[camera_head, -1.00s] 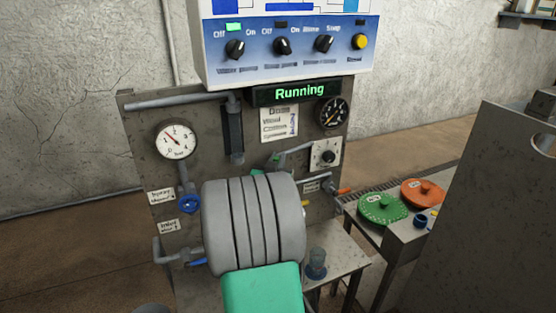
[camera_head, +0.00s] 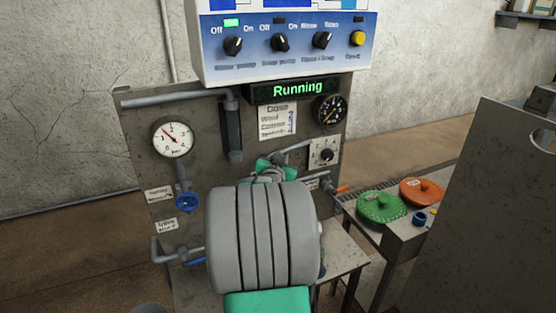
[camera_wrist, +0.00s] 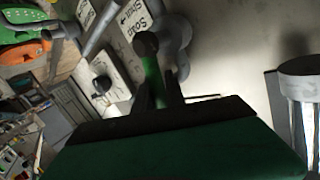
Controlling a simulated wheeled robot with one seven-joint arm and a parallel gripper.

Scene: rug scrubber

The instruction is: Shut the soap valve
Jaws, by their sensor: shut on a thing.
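The soap valve's green handle (camera_wrist: 153,72) shows in the wrist view, with a dark round end beside a grey pipe fitting (camera_wrist: 174,40). A label (camera_wrist: 134,20) reading "Soap" and "Shut" is beside it. My gripper (camera_wrist: 159,90) is shut on the green handle, one dark finger on each side. In the head view, my grey arm hides the fingers and the handle. Only part of my green hand shows above the arm, below a grey pipe (camera_head: 291,153).
The panel display (camera_head: 298,89) reads "Running". A pressure gauge (camera_head: 172,138) and a blue valve wheel (camera_head: 187,203) are at left. An orange-tipped lever (camera_head: 343,188) is close at right. Green (camera_head: 381,208) and orange (camera_head: 421,191) discs lie on a bench beyond.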

